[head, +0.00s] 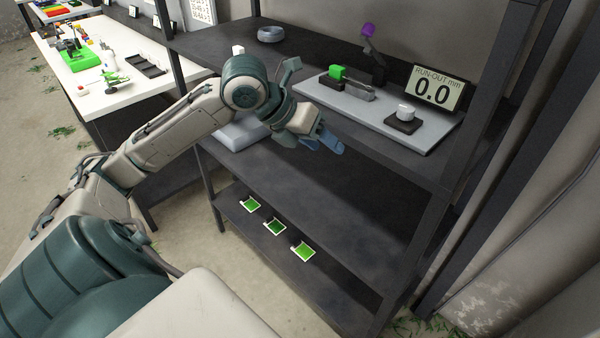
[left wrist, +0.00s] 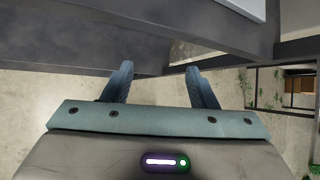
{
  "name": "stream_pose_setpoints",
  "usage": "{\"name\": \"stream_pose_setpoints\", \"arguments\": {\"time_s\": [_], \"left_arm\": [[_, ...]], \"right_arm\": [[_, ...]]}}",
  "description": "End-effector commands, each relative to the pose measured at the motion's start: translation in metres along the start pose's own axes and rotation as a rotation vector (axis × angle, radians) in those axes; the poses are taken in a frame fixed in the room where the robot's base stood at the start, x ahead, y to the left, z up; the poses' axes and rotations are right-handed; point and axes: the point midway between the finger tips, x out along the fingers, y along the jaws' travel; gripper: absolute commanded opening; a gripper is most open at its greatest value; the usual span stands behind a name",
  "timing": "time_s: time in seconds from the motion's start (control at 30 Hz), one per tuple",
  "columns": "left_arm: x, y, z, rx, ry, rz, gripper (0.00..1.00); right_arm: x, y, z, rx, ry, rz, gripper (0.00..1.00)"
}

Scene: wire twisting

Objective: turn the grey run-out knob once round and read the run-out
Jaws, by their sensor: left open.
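A light grey knob (head: 405,110) sits on a small dark block at the right end of a grey board on the shelf top. The run-out display (head: 437,88) stands behind it and reads 0.0 mm. My left gripper (head: 310,141) is in front of the board, left of the knob and clearly apart from it. In the left wrist view, its two blue fingers (left wrist: 160,72) are spread with nothing between them. The knob does not show in that view. My right gripper is not in view.
The grey board (head: 375,120) also carries a green block (head: 336,73) on a grey slide. A purple-topped part (head: 368,30) stands behind. A grey ring (head: 271,34) lies farther left. A dark shelf post (head: 490,80) rises right of the display. Green trays (head: 303,251) lie on the lower shelf.

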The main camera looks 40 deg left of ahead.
Motion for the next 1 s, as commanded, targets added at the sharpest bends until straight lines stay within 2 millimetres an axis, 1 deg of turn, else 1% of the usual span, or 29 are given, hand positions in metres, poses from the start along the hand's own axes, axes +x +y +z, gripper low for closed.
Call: {"name": "stream_pose_setpoints", "arguments": {"time_s": [0.03,0.2,0.37,0.6,0.8,1.0], "left_arm": [[0.010,0.002,-0.008,-0.058,0.006,0.001,0.53],[0.036,0.008,-0.028,-0.267,0.007,0.018,0.53],[0.059,0.014,-0.050,-0.472,0.003,0.038,0.53],[0.089,0.022,-0.087,-0.795,-0.011,0.075,0.53],[0.108,0.028,-0.117,-1.053,-0.033,0.109,0.53],[0.117,0.032,-0.136,-1.222,-0.055,0.135,0.53]], "right_arm": [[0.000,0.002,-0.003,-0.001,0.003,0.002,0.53],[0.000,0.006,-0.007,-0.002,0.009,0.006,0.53],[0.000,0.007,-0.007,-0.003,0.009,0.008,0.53],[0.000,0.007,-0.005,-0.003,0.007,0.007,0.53],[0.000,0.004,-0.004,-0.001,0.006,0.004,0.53],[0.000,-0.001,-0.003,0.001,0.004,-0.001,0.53]]}}
